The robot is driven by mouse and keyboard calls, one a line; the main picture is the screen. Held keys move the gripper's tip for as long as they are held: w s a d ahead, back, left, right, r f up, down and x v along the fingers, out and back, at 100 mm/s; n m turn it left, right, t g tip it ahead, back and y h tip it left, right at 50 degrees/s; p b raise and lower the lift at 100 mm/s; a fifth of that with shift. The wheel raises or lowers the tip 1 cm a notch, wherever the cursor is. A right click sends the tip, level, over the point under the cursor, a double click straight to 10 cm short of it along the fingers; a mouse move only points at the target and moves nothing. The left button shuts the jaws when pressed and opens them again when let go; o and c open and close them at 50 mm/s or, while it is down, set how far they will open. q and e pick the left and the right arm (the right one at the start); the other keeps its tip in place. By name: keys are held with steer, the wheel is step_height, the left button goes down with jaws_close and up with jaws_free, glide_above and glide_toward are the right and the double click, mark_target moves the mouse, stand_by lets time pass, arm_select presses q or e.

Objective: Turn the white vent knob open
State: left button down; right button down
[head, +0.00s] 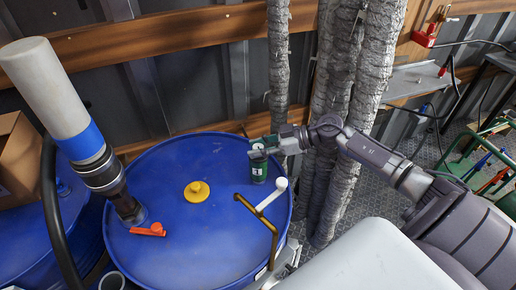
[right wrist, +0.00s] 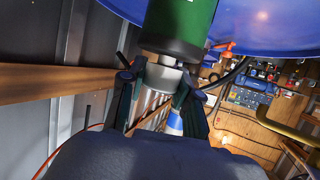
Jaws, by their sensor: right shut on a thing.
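A white round knob (head: 280,184) sits at the end of a white bar beside a bent brass pipe (head: 275,235) over the blue drum's lid (head: 190,255). A green canister (head: 259,170) with a white label stands near the lid's far right edge. My right gripper (head: 262,148) is at the canister's top, apart from the white knob. In the right wrist view the green canister (right wrist: 180,25) shows above the fingers, and my right gripper (right wrist: 160,95) is shut on its pale cap (right wrist: 162,76). My left gripper is out of view.
A yellow cap (head: 197,191) is mid-lid. A drum pump (head: 50,90) with a red-orange lever (head: 148,230) stands at the left. Grey wrapped pipes (head: 345,110) rise close behind my right arm. The lid's front part is clear.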

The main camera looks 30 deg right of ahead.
mark_target(258, 147)
steer(key=shift+w+d+f+n+g+y+b, duration=0.15)
steer(key=shift+n+g+y+b, duration=0.35)
steer(key=shift+n+g+y, duration=0.3)
steer(key=shift+n+g, duration=0.5)
steer(key=shift+n, duration=0.1)
steer(key=c, duration=0.8)
jaws_free()
steer(key=shift+r, duration=5.1)
